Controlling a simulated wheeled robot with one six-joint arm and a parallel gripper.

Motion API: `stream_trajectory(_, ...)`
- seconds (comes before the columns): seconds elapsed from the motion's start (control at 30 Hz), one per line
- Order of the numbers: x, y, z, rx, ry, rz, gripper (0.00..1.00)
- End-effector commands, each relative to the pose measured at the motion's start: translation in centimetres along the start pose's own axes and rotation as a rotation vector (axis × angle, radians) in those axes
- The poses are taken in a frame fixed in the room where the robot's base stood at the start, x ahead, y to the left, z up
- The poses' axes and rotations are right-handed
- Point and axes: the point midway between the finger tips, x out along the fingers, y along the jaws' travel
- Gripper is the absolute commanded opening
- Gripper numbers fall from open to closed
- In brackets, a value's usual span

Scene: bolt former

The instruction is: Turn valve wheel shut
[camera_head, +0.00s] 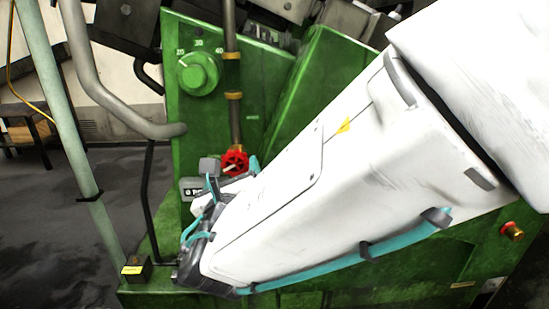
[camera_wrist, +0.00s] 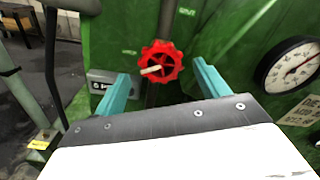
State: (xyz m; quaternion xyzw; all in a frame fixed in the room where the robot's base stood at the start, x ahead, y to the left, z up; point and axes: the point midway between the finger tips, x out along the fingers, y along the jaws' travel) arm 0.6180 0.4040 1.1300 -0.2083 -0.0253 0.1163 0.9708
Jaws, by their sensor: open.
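The valve wheel (camera_head: 235,162) is red and sits on a brown vertical pipe on the green machine, low in the head view. In the wrist view the valve wheel (camera_wrist: 161,67) faces me, with a pale pointer or handle at its centre pointing left. My gripper (camera_wrist: 160,76) has two teal fingers spread wide apart, open and empty. In the wrist view the wheel shows between and just beyond the fingertips, with no visible contact. In the head view my white arm hides most of my gripper (camera_head: 232,168) and the area right of the wheel.
The green machine (camera_head: 270,80) carries a green dial knob (camera_head: 199,73) above left of the wheel. A round white gauge (camera_wrist: 291,66) is right of my gripper. A grey box (camera_wrist: 104,83) sits behind the left finger. Grey pipes and rails (camera_head: 100,90) stand at left.

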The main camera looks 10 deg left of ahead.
Motion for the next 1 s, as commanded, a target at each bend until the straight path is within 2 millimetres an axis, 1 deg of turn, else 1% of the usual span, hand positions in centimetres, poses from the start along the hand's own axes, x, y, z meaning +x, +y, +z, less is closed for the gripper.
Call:
stream_trajectory(0.03, 1.0, -0.1, -0.1, 0.0, 0.002, -0.003, 0.74)
stream_trajectory(0.1, 2.2, -0.1, -0.1, 0.001, 0.002, -0.005, 0.74)
stream_trajectory(0.2, 3.6, -0.1, -0.1, 0.002, 0.002, -0.004, 0.74)
stream_trajectory(0.3, 4.6, -0.1, -0.1, 0.002, 0.002, -0.003, 0.74)
stream_trajectory(0.43, 5.2, -0.1, -0.1, 0.003, 0.002, -0.002, 0.74)
stream_trajectory(0.67, 5.2, -0.1, -0.1, 0.003, 0.002, -0.002, 0.74)
stream_trajectory(0.77, 5.2, -0.1, -0.1, 0.003, 0.002, -0.002, 0.49)
stream_trajectory(0.8, 5.2, -0.1, -0.1, 0.004, 0.002, -0.002, 0.37)
stream_trajectory(0.83, 5.2, -0.1, -0.1, 0.004, 0.002, -0.002, 0.29)
stream_trajectory(1.0, 5.2, -0.1, -0.1, 0.006, 0.002, -0.002, 0.29)
